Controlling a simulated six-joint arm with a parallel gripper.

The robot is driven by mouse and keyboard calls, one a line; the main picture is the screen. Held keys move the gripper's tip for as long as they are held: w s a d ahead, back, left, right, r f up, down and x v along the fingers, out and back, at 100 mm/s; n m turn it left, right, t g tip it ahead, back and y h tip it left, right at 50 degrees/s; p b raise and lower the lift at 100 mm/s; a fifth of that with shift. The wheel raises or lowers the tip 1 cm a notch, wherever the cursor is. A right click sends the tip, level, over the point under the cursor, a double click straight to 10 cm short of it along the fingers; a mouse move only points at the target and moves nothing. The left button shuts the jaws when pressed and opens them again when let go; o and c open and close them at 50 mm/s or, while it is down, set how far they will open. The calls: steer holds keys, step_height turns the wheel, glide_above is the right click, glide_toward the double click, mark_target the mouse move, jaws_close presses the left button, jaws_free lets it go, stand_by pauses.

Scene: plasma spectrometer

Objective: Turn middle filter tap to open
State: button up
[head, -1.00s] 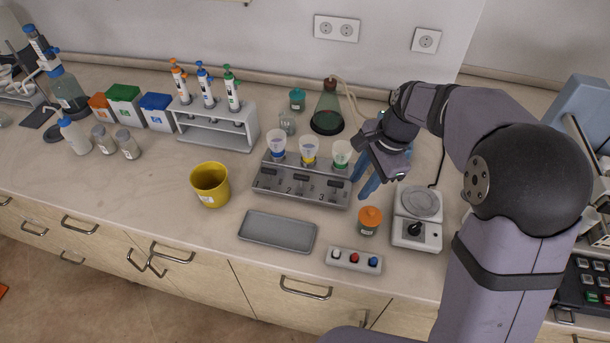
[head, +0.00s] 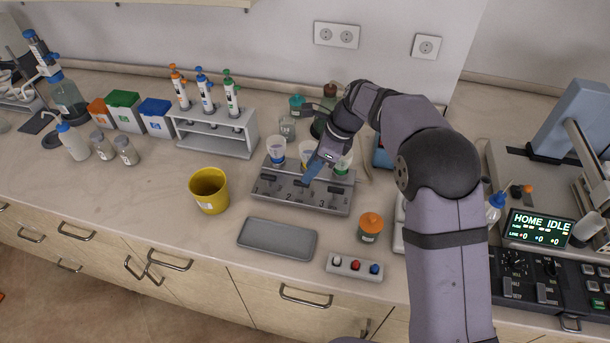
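The grey filter block (head: 262,189) stands on the counter with three numbered dark taps on its sloped front. Funnels with blue (head: 276,151), yellow (head: 306,153) and green (head: 343,164) bands stand along its back. My gripper (head: 309,178) points down at the middle of the block, with its blue fingertips at or just above the middle tap (head: 301,184). The fingers partly hide the middle tap and the yellow-banded funnel. I cannot tell whether they touch the tap or how far apart they are. The left tap (head: 268,177) and right tap (head: 336,191) are clear of the fingers.
A yellow bucket (head: 209,190) stands left of the block, with a grey tray (head: 277,239) in front. An orange-lidded jar (head: 370,227) and a button box (head: 354,266) are at the front right. A pipette rack (head: 215,139) stands behind left.

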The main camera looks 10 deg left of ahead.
mark_target(302, 187)
steer(key=shift+p+x, duration=0.65)
steer(key=shift+x, duration=1.7)
steer(key=shift+c, duration=0.3)
jaws_close()
